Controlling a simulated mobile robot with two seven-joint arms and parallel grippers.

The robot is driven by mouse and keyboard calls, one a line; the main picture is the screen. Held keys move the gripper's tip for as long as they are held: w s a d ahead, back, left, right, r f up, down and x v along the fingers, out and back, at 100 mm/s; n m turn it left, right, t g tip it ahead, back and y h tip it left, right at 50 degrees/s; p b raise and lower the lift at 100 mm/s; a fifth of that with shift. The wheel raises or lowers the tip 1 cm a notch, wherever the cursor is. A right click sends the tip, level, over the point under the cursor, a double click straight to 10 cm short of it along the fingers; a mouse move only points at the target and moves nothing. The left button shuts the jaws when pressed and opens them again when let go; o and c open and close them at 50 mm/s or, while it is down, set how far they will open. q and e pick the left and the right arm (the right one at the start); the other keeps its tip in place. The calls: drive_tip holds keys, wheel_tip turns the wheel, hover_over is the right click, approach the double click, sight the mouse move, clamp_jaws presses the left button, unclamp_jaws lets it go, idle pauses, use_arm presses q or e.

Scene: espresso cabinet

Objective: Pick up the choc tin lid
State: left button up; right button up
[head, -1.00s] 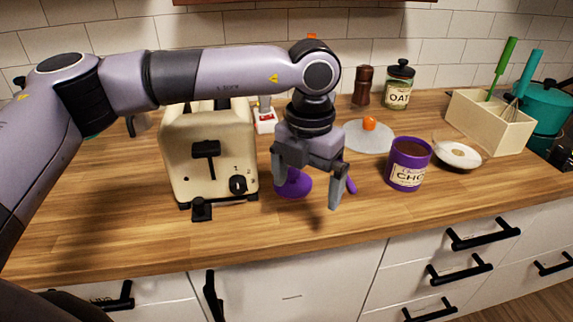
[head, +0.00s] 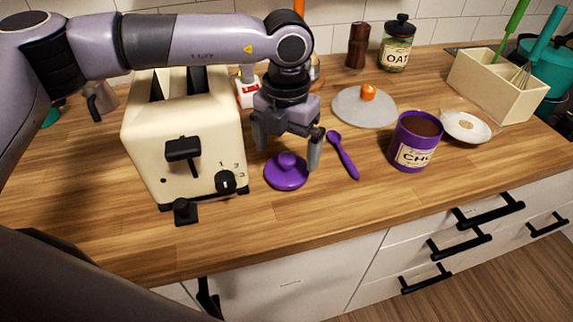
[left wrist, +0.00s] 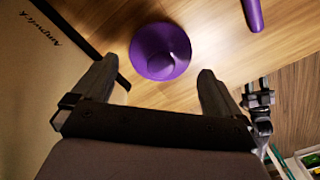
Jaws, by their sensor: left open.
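The choc tin lid (head: 287,177) is a purple disc with a round knob, lying on the wooden counter just right of the toaster. It also shows in the left wrist view (left wrist: 158,57), ahead of and between the fingertips. My left gripper (head: 286,155) is open and empty, above the lid and apart from it; its fingers also show in the left wrist view (left wrist: 155,85). The purple choc tin (head: 413,150) stands open to the right, with brown contents showing. My right gripper is not in view.
A cream toaster (head: 185,150) stands close on the left of the lid. A purple spoon (head: 343,156) lies to its right. The counter in front of the lid is clear.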

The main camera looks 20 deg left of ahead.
sight(287, 157)
use_arm(q)
drive_tip(key=shift+f, duration=1.75)
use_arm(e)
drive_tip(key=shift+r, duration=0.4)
use_arm(q)
drive_tip(key=shift+c, duration=0.3)
drive_tip(key=c, duration=0.7)
